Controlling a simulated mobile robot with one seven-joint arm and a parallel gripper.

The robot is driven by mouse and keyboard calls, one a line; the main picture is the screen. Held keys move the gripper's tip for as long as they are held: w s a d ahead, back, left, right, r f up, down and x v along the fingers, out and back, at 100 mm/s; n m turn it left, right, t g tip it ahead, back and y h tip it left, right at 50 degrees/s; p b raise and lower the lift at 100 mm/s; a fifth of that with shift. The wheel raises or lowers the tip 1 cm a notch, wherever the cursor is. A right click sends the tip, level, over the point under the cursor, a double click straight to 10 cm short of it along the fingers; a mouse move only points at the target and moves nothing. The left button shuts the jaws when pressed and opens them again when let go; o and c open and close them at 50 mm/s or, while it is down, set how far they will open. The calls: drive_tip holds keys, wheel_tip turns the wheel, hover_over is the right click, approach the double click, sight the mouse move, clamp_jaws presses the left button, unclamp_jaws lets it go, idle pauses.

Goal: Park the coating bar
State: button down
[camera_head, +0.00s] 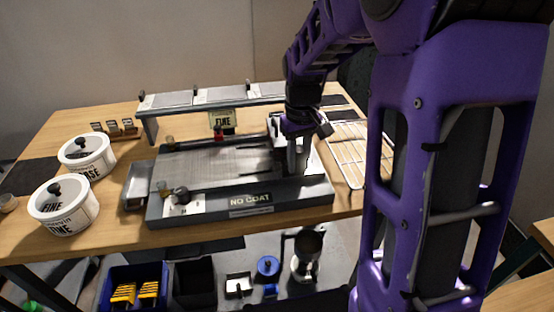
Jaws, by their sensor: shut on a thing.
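The flat coater (240,205) stands on the wooden table, with a "NO COAT" label on its front edge and a grey ribbed bed (215,168). A dark bar (240,141) runs along the back of the bed; I cannot tell whether it is the coating bar. My gripper (293,160) points down over the coater's right end, in front of a white block (280,128). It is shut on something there. The jaws and my arm hide most of the held thing, so its shape and whether it touches the coater are unclear.
A raised shelf with pale panels (215,95) stands behind the coater, with a "FINE" card (222,121) below it. Two lidded white pots (63,207) (87,158) stand at left. A wire rack (347,155) lies at right. Bins (135,285) sit below the table.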

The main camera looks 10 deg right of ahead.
drive_tip(key=shift+d, duration=1.3)
drive_tip(key=c, duration=0.7)
unclamp_jaws()
drive_tip(key=shift+d, duration=0.15)
wheel_tip(320, 180, up, 18)
drive_tip(key=p, duration=0.3)
drive_tip(key=shift+f, duration=0.25)
